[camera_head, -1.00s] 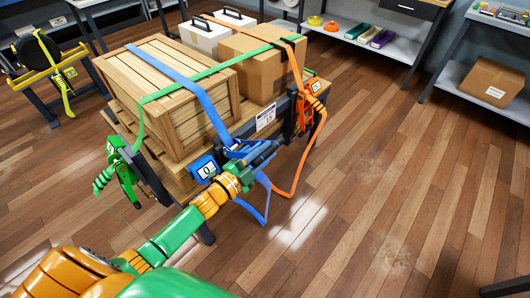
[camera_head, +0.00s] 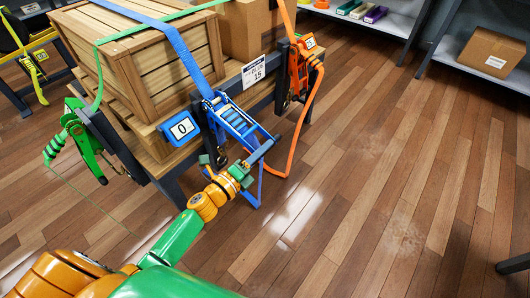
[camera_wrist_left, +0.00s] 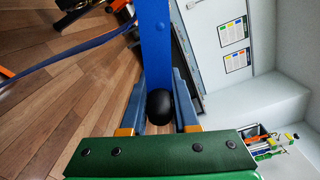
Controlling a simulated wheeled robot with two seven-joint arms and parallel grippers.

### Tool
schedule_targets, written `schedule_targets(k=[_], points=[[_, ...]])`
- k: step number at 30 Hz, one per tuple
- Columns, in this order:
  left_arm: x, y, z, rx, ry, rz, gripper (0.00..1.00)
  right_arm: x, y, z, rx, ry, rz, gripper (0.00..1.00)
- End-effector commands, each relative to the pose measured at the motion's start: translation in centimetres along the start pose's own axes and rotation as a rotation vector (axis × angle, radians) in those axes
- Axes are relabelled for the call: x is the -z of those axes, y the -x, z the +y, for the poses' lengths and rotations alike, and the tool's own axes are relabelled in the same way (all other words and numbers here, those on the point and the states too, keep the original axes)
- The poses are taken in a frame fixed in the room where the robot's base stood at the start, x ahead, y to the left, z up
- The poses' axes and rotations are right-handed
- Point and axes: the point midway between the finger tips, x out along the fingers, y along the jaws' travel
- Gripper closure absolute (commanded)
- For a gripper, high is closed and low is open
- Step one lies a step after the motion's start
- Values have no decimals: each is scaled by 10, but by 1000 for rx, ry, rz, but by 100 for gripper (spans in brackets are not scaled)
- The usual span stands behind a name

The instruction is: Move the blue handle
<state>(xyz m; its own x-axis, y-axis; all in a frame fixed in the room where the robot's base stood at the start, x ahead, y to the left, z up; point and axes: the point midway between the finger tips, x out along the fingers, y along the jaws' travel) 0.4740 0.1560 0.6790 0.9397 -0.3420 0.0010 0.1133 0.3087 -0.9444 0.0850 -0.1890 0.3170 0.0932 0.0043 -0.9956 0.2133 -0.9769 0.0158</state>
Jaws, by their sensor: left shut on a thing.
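The blue handle (camera_head: 238,122) belongs to the blue strap ratchet on the front of the loaded wooden pallet, beside a label marked 0 (camera_head: 182,127). It sticks out from the ratchet toward the lower right. My left gripper (camera_head: 263,151) is at its outer end, shut on it. In the left wrist view the blue handle (camera_wrist_left: 154,45) comes down between the two jaws, with a black rounded knob (camera_wrist_left: 160,106) at its end between them. My right gripper is not in view.
The blue strap (camera_head: 185,55) runs up over a wooden crate (camera_head: 150,65). A green ratchet (camera_head: 82,142) is at the left and an orange ratchet (camera_head: 298,72) at the right. An orange strap hangs to the floor. Open wooden floor (camera_head: 390,170) lies to the right.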

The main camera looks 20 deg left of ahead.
Motion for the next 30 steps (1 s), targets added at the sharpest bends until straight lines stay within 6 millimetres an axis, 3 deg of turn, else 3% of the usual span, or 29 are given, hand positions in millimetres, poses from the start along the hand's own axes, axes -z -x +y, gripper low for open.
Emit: schedule_targets(k=[1,7,12,19,21,30], points=[[3,0,20,0,-39,-2,100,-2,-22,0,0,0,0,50],[-2,0,50,-1,-208,-2,100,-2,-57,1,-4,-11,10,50],[-8,0,69,0,-324,-3,100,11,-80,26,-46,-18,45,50],[-17,0,84,0,-427,-3,100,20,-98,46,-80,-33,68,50],[-19,0,86,0,-448,-4,100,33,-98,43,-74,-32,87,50],[-24,0,89,0,-482,-5,100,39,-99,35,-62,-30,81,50]])
